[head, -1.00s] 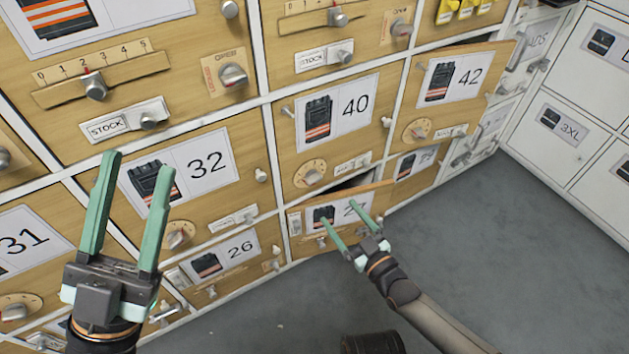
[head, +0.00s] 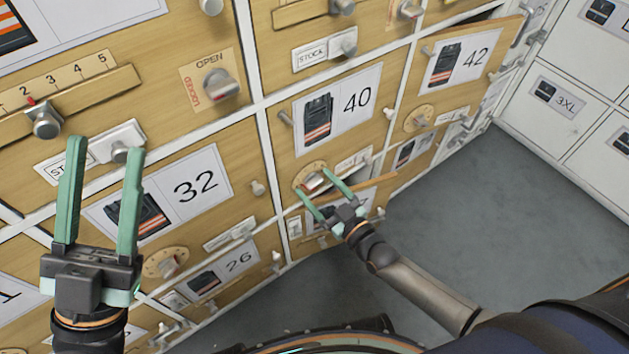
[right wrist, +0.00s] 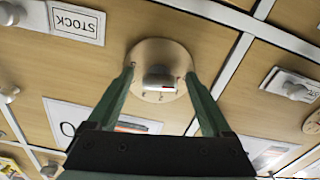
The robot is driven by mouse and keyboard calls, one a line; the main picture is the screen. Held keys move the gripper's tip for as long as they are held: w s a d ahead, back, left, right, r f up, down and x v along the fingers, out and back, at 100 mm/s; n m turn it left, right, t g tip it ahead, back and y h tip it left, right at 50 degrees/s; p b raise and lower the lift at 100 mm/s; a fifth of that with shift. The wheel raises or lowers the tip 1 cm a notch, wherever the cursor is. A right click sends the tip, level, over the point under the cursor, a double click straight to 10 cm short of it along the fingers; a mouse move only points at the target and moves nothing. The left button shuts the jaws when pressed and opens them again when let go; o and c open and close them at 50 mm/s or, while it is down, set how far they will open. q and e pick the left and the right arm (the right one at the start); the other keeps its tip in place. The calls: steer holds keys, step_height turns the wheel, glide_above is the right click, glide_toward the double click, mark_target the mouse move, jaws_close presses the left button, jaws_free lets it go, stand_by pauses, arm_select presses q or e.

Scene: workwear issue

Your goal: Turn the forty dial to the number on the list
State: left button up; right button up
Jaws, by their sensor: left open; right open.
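The forty dial (head: 312,181) is a round, tan plate with a grey knob on the drawer front labelled 40 (head: 338,108), below its picture card. In the right wrist view the dial (right wrist: 152,60) shows upside down with its knob (right wrist: 159,77) and a few small marks, too small to read surely. My right gripper (head: 325,182) is open, its fingers reaching up to the dial. In the wrist view the fingertips (right wrist: 160,72) lie on either side of the knob, apart from it. My left gripper (head: 104,145) is open and empty in front of drawer 32. No list is readable.
A drawer below 40 (head: 352,203) stands partly open just under my right gripper. The door labelled 42 (head: 470,55) is ajar at right. A STOCK slider (right wrist: 76,22) lies near the dial. Grey floor (head: 440,230) is clear at right.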

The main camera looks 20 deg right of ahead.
steer(key=shift+s, duration=0.1)
jaws_close()
stand_by(0.6)
